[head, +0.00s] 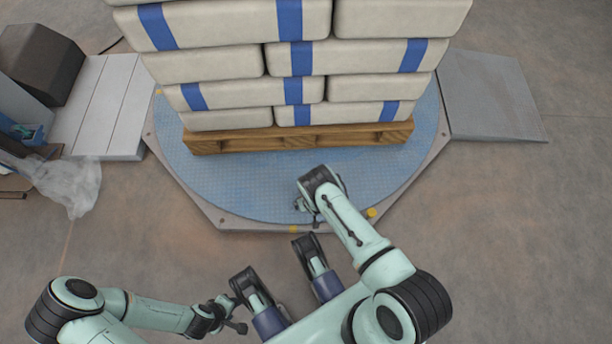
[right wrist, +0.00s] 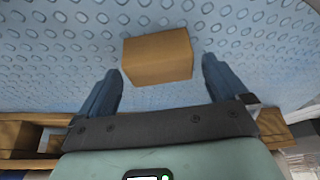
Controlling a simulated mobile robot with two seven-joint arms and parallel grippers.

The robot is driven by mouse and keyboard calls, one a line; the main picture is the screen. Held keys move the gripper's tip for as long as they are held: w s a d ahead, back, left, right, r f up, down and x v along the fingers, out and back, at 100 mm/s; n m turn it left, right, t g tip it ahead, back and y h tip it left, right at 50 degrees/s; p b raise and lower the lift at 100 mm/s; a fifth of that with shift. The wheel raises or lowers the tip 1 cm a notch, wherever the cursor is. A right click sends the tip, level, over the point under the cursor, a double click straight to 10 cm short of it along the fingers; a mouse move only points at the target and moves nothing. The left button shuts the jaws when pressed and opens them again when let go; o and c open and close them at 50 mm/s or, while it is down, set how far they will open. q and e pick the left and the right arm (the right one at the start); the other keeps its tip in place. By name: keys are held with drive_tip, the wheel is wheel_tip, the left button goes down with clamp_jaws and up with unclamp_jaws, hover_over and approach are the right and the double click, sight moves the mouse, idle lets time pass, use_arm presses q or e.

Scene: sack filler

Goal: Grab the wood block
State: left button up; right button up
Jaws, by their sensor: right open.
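The wood block (right wrist: 158,57) is a small tan-brown box lying on the blue dimpled turntable plate in the right wrist view. My right gripper (right wrist: 160,66) is open, with one dark blue finger on each side of the picture and the block showing between and just beyond the fingertips. It does not appear to touch the block. In the head view the right wrist is over the front of the turntable (head: 240,190), and I cannot make out the block there. My left gripper (head: 232,322) is low at the front, away from the turntable; its jaw opening is unclear.
A wooden pallet (head: 300,138) stacked with cream sacks with blue bands (head: 295,58) stands on the turntable, just behind my right wrist. Grey ramps flank it on the left (head: 105,105) and right (head: 490,95). Crumpled clear plastic (head: 68,183) lies at left. The floor in front is mostly clear.

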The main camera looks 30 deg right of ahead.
drive_tip(key=shift+w+f, duration=0.2)
drive_tip(key=shift+f, duration=0.2)
drive_tip(key=c, duration=1)
drive_tip(key=shift+r, duration=0.15)
